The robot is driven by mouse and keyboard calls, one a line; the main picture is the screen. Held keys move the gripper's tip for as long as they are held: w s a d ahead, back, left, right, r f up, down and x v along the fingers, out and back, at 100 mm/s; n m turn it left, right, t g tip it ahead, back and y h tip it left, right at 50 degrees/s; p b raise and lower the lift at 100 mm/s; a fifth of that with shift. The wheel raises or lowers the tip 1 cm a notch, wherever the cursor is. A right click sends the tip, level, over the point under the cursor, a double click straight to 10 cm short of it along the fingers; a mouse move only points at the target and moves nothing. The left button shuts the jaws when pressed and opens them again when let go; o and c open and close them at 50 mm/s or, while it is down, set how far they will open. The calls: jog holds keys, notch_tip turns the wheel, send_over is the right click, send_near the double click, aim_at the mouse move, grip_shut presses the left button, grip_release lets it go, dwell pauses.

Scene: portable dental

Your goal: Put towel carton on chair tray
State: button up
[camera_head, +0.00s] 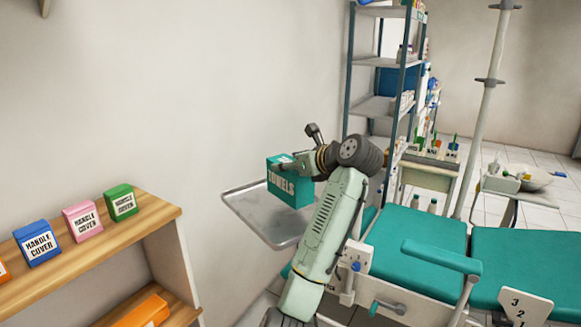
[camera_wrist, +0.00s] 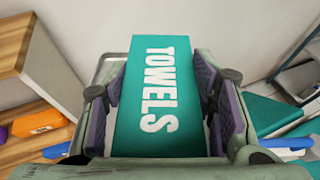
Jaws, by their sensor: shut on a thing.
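The towel carton (camera_head: 289,187) is a teal box with white lettering reading "TOWELS". It fills the middle of the wrist view (camera_wrist: 158,95) between my two finger pads. My gripper (camera_wrist: 160,100) is shut on it. In the head view my gripper (camera_head: 296,166) holds the carton over the chair tray (camera_head: 252,214), a grey metal tray with a raised rim beside the dental chair. The carton overlaps the tray's right part in that view. Whether its underside touches the tray cannot be told. Part of the tray's rim shows behind the carton in the wrist view (camera_wrist: 103,70).
A wooden shelf (camera_head: 158,210) at left holds blue, pink and green handle cover boxes, with an orange box (camera_head: 141,313) lower down. The teal dental chair (camera_head: 410,258) stands right of my arm. A metal rack (camera_head: 375,107) stands behind. The tray's left part is bare.

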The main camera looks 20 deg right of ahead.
aim_at(293, 159)
jog(key=w, duration=0.1)
jog(key=w+d, duration=0.1)
jog(key=w, duration=0.1)
jog(key=shift+d+f+p, duration=0.15)
jog(key=shift+p, duration=0.25)
jog(key=shift+f+p, duration=0.6)
jog(key=shift+f, duration=1.15)
jog(key=o, duration=1.3)
jog(key=shift+f, duration=0.1)
jog(key=shift+c, duration=0.2)
